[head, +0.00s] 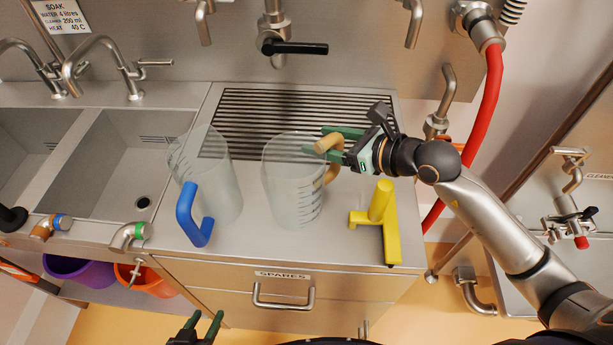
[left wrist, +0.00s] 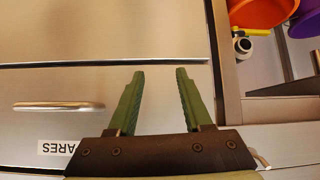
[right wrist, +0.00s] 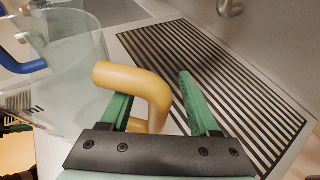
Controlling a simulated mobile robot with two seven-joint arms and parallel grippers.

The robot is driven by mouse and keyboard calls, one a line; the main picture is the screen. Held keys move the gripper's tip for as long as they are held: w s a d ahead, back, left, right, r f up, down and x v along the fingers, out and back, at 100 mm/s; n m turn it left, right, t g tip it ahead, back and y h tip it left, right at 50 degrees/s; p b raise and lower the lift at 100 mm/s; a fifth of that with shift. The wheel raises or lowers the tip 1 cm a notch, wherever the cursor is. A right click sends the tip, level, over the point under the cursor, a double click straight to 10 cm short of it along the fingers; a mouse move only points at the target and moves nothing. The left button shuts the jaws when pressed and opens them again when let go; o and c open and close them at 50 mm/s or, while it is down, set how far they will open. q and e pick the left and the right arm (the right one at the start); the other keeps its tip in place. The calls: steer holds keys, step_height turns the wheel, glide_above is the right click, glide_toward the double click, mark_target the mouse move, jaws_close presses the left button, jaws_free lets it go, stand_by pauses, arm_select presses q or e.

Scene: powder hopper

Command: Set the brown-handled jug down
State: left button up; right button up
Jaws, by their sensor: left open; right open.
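The brown-handled jug (head: 291,190) is clear and graduated and stands upright on the steel worktop (head: 330,245), just in front of the slatted drain grille. Its tan-brown handle (head: 329,146) faces right, toward my right gripper (head: 338,144). In the right wrist view the handle (right wrist: 152,88) passes between the green fingers of my open right gripper (right wrist: 155,88); I cannot tell whether either finger touches it. My left gripper (head: 203,322) is open and empty, low in front of the drawers; the left wrist view shows its fingers (left wrist: 160,75) with nothing between them.
A second clear jug (head: 212,175) with a blue handle (head: 193,215) stands close on the left. Behind lies the drain grille (head: 265,115); taps hang above. Sinks (head: 125,155) are left, a red hose (head: 488,105) right.

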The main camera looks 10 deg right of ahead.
jaws_close()
stand_by(0.4)
stand_by(0.9)
